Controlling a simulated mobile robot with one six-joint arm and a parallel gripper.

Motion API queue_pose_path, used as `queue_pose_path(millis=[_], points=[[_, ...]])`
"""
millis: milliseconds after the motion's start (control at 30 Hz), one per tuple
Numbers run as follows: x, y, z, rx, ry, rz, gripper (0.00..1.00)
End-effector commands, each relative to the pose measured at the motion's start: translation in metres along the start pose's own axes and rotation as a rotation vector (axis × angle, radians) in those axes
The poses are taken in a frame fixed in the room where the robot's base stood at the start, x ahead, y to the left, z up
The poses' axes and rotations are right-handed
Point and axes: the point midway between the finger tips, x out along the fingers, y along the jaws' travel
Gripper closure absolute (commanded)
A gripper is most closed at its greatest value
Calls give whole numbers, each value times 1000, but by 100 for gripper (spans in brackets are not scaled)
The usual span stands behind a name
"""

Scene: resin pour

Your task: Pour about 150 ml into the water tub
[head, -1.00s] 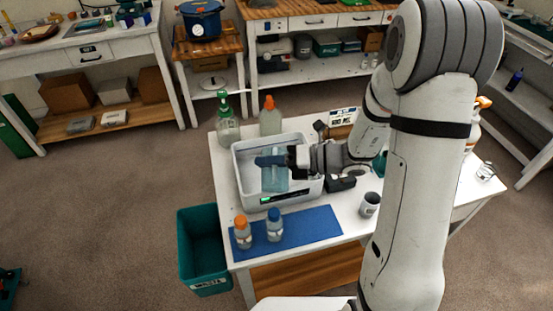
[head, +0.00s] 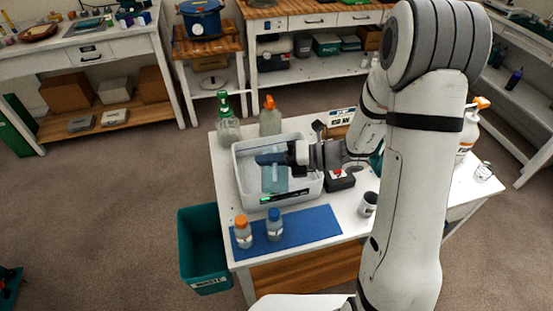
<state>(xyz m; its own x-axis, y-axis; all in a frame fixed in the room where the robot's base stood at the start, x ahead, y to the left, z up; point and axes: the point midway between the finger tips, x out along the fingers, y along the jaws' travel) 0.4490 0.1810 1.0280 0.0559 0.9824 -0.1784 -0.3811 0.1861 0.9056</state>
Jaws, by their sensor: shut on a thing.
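The water tub (head: 241,186) is a pale rectangular bin with a small green-lit display on its front, standing on the white table. My gripper (head: 270,159) is over the tub, reaching in from the right. It is shut on a translucent bluish container (head: 274,182), which hangs below the dark fingers within the tub's outline. I cannot tell whether the container touches the tub, how far it is tilted, or whether liquid is flowing. The fingers hide the container's upper part.
Two bottles, one green-topped (head: 227,124) and one orange-topped (head: 270,118), stand behind the tub. Two small capped bottles (head: 242,232) (head: 275,226) stand on a blue mat (head: 315,224) in front. A mug (head: 369,203) is partly behind my arm. A teal waste bin (head: 203,247) stands on the floor.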

Motion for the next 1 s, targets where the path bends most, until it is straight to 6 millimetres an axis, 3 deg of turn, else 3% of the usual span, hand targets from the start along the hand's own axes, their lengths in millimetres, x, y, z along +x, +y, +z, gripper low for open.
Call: queue_pose_path(millis=[1000], points=[[2, -8, 14, 115, 22, 1, 100]])
